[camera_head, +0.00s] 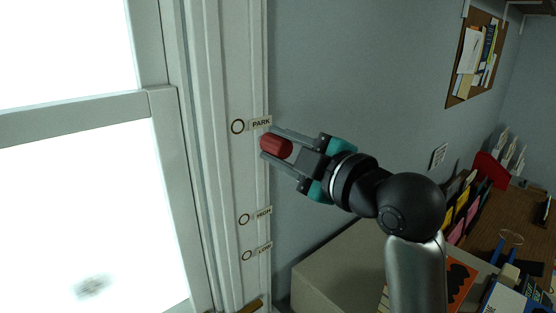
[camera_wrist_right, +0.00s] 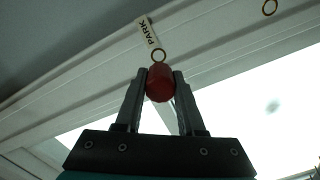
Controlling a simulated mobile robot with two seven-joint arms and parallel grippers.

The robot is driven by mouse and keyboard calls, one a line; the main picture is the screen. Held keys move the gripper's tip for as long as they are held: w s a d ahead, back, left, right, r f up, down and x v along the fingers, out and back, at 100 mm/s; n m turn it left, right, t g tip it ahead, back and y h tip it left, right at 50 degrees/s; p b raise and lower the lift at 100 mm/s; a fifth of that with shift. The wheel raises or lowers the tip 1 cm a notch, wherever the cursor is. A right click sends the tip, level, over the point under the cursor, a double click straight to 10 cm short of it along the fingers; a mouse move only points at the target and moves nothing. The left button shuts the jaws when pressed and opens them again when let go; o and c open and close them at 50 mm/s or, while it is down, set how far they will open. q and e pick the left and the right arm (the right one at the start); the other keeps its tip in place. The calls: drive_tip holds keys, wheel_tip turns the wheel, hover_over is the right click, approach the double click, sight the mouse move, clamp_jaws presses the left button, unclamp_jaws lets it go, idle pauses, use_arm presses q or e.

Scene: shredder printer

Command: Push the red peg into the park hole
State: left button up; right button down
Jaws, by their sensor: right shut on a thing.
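The red peg (camera_head: 276,146) is held between the fingertips of my right gripper (camera_head: 268,143), a little to the right of and below the park hole (camera_head: 238,126) in the head view. The park hole is a dark-rimmed ring on the white window frame beside a PARK label (camera_head: 261,122). The peg appears apart from the frame. My left gripper is not in view.
The HIGH hole (camera_head: 244,219) and LOW hole (camera_head: 247,255) lie lower on the same frame (camera_head: 220,170). A bright window stands at the left. A beige box-like surface (camera_head: 325,278) is below the arm, and a cluttered desk is at the right.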

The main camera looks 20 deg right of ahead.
drive_tip(key=shift+s+d+r, duration=0.1)
idle(0.4)
drive_tip(key=shift+w+a, duration=0.2)
drive_tip(key=shift+w, duration=0.35)
drive_tip(key=shift+x, duration=2.35)
drive_tip(key=shift+w+a+r, duration=0.1)
drive_tip(key=shift+a+r, duration=0.05)
drive_tip(key=shift+a, duration=0.05)
drive_tip(key=shift+x, duration=1.5)
drive_tip(key=shift+c, duration=2.2)
unclamp_jaws()
